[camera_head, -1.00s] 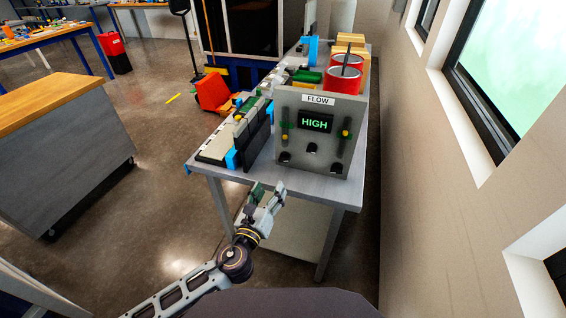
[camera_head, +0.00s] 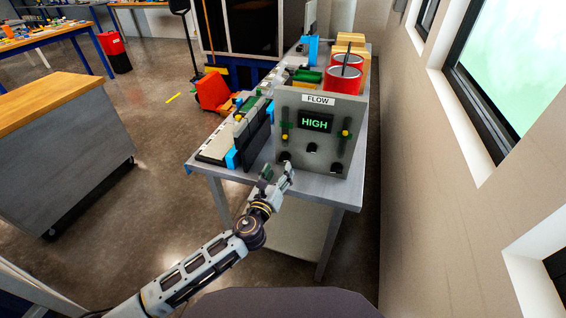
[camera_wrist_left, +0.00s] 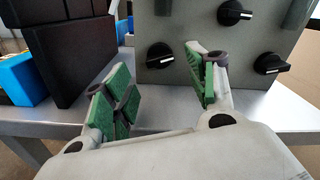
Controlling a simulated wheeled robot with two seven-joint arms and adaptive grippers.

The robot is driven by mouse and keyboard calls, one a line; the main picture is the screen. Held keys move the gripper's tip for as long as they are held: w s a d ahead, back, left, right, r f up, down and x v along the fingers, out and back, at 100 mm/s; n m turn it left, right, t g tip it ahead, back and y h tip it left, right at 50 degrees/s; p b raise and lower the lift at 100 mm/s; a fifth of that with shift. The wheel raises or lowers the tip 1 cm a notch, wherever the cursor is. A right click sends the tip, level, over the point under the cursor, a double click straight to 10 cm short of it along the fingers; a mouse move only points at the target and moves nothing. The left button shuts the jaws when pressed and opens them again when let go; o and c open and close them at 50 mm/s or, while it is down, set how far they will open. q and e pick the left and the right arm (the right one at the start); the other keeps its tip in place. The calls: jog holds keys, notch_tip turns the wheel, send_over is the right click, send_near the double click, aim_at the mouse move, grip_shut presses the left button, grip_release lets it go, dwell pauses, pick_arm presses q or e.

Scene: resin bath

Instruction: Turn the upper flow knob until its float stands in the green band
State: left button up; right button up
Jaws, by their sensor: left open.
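The grey flow panel (camera_head: 294,108) stands on the bench, with a display (camera_head: 315,122) reading HIGH. It has three black knobs: the upper middle one (camera_head: 311,148), a lower left one (camera_head: 285,157) and a lower right one (camera_head: 336,168). The upper knob also shows in the left wrist view (camera_wrist_left: 235,13). Two sight tubes flank the display, with yellow floats at left (camera_head: 285,136) and right (camera_head: 346,133); their exact place against the green bands is too small to tell. My left gripper (camera_head: 277,172) is open and empty, in front of and below the knobs, touching none. My right gripper is out of view.
The panel sits near the front of the grey bench (camera_head: 320,188). Red cans (camera_head: 342,82) stand behind it. A black box-like unit (camera_wrist_left: 70,50) and a blue block (camera_wrist_left: 20,78) stand left of the panel. A wall with windows runs along the right.

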aim_at(283, 161)
pick_arm(q)
jog(key=x, duration=0.4)
jog(key=shift+w+d, duration=0.1)
jog(key=shift+w, duration=0.1)
jog(key=shift+w+d, duration=0.15)
jog(key=shift+w, duration=0.35)
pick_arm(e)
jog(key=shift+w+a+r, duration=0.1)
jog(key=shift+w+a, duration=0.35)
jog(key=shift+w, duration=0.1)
pick_arm(q)
jog(key=shift+c, duration=0.6)
jog(key=c, duration=0.9)
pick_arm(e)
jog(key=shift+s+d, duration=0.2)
